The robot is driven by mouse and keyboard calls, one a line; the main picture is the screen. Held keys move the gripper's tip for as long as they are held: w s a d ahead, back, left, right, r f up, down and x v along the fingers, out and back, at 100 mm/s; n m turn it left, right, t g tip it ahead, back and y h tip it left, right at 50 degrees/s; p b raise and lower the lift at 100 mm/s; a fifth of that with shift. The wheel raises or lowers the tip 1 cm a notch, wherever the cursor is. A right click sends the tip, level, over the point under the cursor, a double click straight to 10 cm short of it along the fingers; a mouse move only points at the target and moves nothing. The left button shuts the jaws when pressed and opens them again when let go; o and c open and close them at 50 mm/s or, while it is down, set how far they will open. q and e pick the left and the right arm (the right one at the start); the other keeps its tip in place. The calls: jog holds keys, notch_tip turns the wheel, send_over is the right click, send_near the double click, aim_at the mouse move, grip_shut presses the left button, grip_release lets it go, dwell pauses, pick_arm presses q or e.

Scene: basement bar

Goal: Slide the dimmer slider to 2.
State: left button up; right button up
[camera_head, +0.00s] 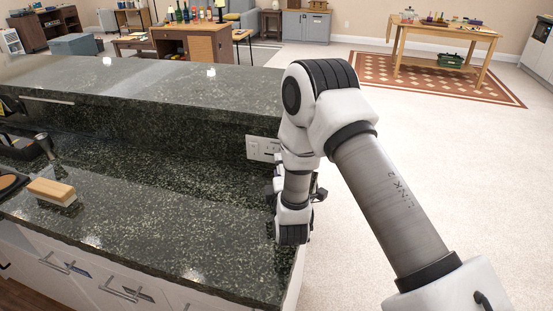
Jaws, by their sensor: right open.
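A white wall plate (262,148) is set in the dark granite riser of the bar counter, near its right end. Its right part is hidden behind my right arm. I cannot make out the dimmer slider or its marks. My right gripper (271,187) is at the right end of the lower counter, below and just right of the plate. It is mostly hidden behind my own wrist; only small dark parts show. It is open, and I cannot tell whether it touches anything. My left gripper is not in view.
The lower granite counter (150,235) is mostly clear in the middle. A wooden-backed brush (51,191) lies at its left, near a dark tray. The raised bar ledge (150,82) runs behind. Open carpet lies right of the counter, with a wooden table (444,36) far back.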

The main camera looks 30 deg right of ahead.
aim_at(270, 154)
jog(key=x, duration=0.3)
jog(key=shift+w+a+f, duration=0.15)
jog(key=shift+w+f, duration=0.05)
jog(key=shift+f, duration=0.1)
jog(key=shift+s+r, duration=0.15)
jog(key=shift+s, duration=0.1)
grip_shut()
jog(key=shift+w+a, duration=0.65)
jog(key=shift+w, duration=0.15)
grip_release()
jog(key=shift+d, duration=0.1)
jog(key=shift+s, duration=0.15)
jog(key=v, duration=1.2)
